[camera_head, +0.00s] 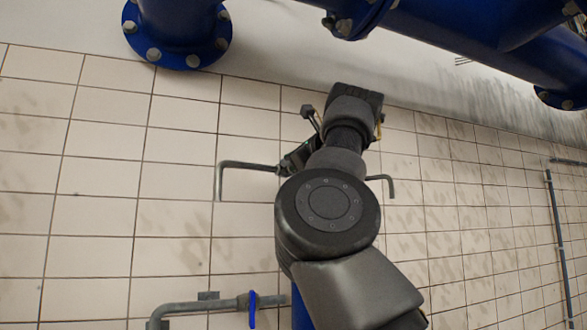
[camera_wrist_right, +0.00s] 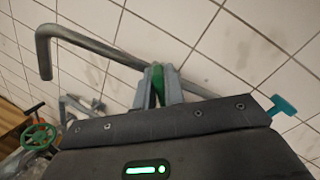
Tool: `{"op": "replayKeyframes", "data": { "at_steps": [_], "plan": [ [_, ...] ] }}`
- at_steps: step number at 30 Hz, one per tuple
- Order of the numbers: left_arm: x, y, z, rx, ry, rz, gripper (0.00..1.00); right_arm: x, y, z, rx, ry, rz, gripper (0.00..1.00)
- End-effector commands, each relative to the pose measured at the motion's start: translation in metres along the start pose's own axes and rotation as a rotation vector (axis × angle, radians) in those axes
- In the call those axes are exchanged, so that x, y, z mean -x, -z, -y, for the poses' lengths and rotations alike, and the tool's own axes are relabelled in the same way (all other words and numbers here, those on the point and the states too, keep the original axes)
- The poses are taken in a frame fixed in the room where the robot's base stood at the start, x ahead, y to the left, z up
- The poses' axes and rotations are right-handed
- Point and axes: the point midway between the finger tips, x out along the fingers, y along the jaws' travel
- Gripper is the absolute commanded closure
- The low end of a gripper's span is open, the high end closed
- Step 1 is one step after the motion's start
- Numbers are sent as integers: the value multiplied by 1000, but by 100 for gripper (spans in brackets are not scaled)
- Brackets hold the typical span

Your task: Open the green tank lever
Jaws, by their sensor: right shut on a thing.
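The green lever (camera_wrist_right: 157,80) shows in the right wrist view as a small green piece between the two fingers of my right gripper (camera_wrist_right: 158,88). The gripper is shut on it. The lever sits against a grey bent pipe (camera_wrist_right: 95,45) along the tiled wall. In the head view my right gripper (camera_head: 290,161) is at the grey pipe (camera_head: 245,165), mostly hidden behind my own arm, and the green lever cannot be made out there. The tank is not clearly seen. My left gripper is not in view.
Large blue flanged pipes (camera_head: 178,35) hang overhead. A blue handle (camera_head: 252,308) sits on a lower grey pipe (camera_head: 195,308). The right wrist view shows a green handwheel (camera_wrist_right: 38,137) at lower left and a teal handle (camera_wrist_right: 283,106) at right. The tiled wall is close.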

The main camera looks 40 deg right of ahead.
Motion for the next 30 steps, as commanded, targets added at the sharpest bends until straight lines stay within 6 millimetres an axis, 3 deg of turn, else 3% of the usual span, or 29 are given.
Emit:
{"op": "replayKeyframes", "data": {
  "at_steps": [15,30],
  "plan": [
    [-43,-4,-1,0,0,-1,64,0,5,-13,492,2,0,100],
    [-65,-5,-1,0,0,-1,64,1,8,-17,827,4,0,100]
  ]
}}
